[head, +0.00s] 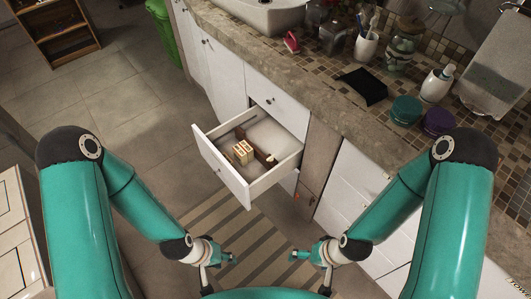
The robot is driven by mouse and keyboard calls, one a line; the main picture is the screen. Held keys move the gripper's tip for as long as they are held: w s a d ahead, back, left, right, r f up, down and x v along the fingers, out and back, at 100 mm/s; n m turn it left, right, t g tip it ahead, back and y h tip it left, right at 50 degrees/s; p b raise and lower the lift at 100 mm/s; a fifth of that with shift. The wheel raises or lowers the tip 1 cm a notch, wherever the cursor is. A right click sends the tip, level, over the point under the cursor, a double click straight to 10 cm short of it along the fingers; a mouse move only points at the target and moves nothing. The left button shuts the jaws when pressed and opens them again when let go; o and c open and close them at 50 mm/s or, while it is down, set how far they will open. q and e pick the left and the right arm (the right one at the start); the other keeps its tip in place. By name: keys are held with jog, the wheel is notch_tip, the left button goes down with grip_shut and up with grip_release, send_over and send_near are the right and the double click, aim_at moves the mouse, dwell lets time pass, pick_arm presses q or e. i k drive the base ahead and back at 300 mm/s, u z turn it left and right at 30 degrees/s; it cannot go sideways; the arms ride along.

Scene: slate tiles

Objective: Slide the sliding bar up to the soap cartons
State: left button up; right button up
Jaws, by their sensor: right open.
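The open white drawer (222,168) juts out from the cabinet in the middle of the head view. Several small cream-and-tan soap cartons (243,151) stand together in it, towards its front. A dark brown bar (262,154), seemingly the sliding bar, stands to the right of the cartons; I cannot tell whether a small gap separates them. Another brown piece (240,132) shows behind the cartons. My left gripper (222,261) is below the drawer in the picture, apparently open and empty. My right gripper (306,262) is open and empty, below and right of the drawer.
The stone counter (290,68) above the drawer carries a sink (262,12), a black tray (362,87), a cup of brushes (366,46) and teal and purple jars. A striped rug (205,222) lies on the floor. A green bin (163,28) stands at the back.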

aim_at(240, 134)
jog(key=u, duration=0.25)
jog(key=i, duration=0.2)
jog(key=z, duration=2.5)
jog(key=k, duration=1.25)
jog(key=u, duration=0.85)
jog(key=i, duration=1.45)
jog(key=u, duration=0.5)
